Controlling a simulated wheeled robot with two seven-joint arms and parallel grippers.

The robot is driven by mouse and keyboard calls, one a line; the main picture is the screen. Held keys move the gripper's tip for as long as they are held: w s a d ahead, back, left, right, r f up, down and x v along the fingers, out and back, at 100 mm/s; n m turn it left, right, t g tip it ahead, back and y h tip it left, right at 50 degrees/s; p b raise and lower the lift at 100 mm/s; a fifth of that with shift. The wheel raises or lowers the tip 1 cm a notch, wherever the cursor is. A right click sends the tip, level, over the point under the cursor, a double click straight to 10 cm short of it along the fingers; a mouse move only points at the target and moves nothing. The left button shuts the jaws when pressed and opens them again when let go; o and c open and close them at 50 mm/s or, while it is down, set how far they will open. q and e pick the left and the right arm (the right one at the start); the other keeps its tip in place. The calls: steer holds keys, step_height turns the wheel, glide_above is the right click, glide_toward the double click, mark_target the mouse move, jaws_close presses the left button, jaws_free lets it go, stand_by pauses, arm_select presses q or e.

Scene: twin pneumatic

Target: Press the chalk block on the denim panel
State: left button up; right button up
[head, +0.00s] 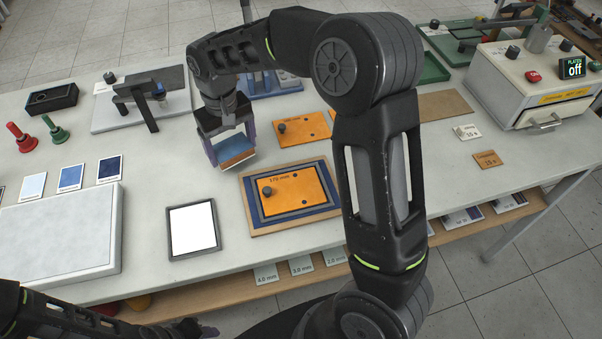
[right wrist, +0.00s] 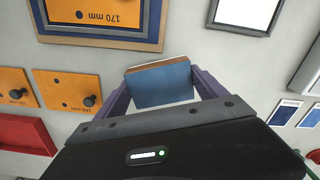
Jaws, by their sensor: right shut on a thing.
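My right gripper (head: 232,146) is shut on the chalk block (head: 236,157), a small block with a blue face, an orange-brown band and a pale lower edge. The block also shows between the purple fingers in the right wrist view (right wrist: 162,86). The gripper is over the table, behind and left of the denim panel (head: 248,190), a dark blue layer on a wooden board. An orange 170 mm template (head: 290,190) with a black knob lies on the panel and covers its middle. My left gripper (head: 200,330) shows only partly at the bottom edge; its jaws are unclear.
A dark-framed white pad (head: 194,228) lies left of the panel. Another orange template (head: 300,128) lies behind it. A large pale slab (head: 60,232) and blue swatches (head: 70,177) are at left. A press box with an "off" display (head: 540,75) stands at right.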

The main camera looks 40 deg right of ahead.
arm_select(q)
steer(key=shift+o, duration=1.4)
arm_select(e)
steer(key=shift+s+r, duration=0.1)
arm_select(q)
steer(key=shift+o, duration=1.2)
steer(key=shift+r+p, duration=0.25)
steer(key=shift+p, duration=0.05)
arm_select(e)
steer(key=s+d+r+m, duration=0.1)
steer(key=s+m, duration=0.1)
steer(key=m, duration=0.1)
steer(key=s+d+r+m, duration=0.1)
steer(key=s+m, duration=0.2)
steer(key=s+d+r+m, duration=0.1)
steer(key=s+d+m, duration=0.1)
steer(key=s+m, duration=0.1)
steer(key=shift+r, duration=0.2)
arm_select(q)
steer(key=shift+r, duration=0.2)
arm_select(e)
steer(key=s+d+r+m, duration=0.1)
steer(key=s+d+m, duration=0.2)
steer(key=s+m, duration=0.8)
steer(key=shift+s+r+m, duration=0.15)
steer(key=shift+s+m, duration=0.25)
steer(key=shift+m, duration=0.5)
